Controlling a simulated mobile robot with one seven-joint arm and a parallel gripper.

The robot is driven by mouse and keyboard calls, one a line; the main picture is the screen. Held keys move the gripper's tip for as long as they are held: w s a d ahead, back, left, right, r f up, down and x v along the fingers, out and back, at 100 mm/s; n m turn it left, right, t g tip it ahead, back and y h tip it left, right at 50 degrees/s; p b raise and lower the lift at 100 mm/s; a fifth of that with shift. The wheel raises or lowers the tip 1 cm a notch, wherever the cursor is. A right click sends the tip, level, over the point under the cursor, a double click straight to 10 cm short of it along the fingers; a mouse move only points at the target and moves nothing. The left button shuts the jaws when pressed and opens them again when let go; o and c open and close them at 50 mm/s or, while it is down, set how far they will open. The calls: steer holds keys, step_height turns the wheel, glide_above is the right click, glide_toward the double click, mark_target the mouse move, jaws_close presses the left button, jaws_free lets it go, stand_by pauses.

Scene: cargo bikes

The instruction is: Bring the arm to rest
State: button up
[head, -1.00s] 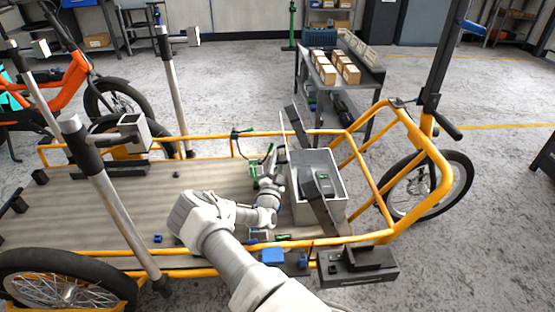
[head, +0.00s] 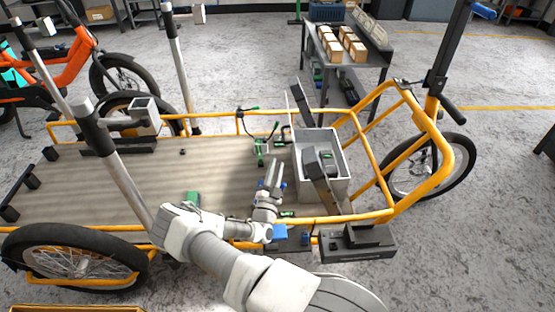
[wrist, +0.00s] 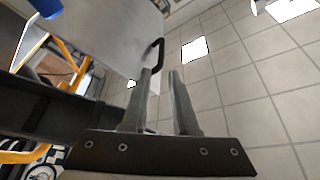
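My gripper (head: 274,172) is at the end of my folded arm, over the front part of the cargo bike's wooden deck (head: 130,185), just left of the grey crate (head: 336,187). Its two fingers point up, and in the wrist view my gripper (wrist: 161,72) shows a narrow gap with nothing held. The wrist view looks up to ceiling tiles, with a pale panel (wrist: 105,40) and a black handle-like loop close by on the left. My forearm hides part of the deck's near edge.
The yellow rail (head: 370,216) runs close beside my arm. Green-and-black cabled parts (head: 260,145) lie beyond my gripper. A table with cartons (head: 358,52) stands behind. Floor at lower right is clear.

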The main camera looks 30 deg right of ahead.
stand_by(0.5)
steer(key=s+d+r+m+g, duration=0.1)
steer(key=s+r+m+g, duration=0.75)
steer(key=m, duration=0.75)
steer(key=s+r+m+g, duration=0.5)
steer(key=r+m+g, duration=0.65)
steer(key=m, duration=0.55)
steer(key=s+a+r+m+t+y, duration=0.5)
steer(key=s+a+r+m+y, duration=0.3)
steer(key=a+m, duration=0.3)
steer(key=s+a+r+m+t+y, duration=0.4)
steer(key=s+a+r+m+y, duration=0.2)
steer(key=s+a+r+m, duration=0.4)
step_height(320, 180, up, 24)
steer(key=w+m+p, duration=0.1)
steer(key=p, duration=2.3)
steer(key=shift+a+f+t, duration=0.2)
steer(key=shift+a+t, duration=0.1)
steer(key=shift+a, duration=0.15)
steer(key=shift+d, duration=0.1)
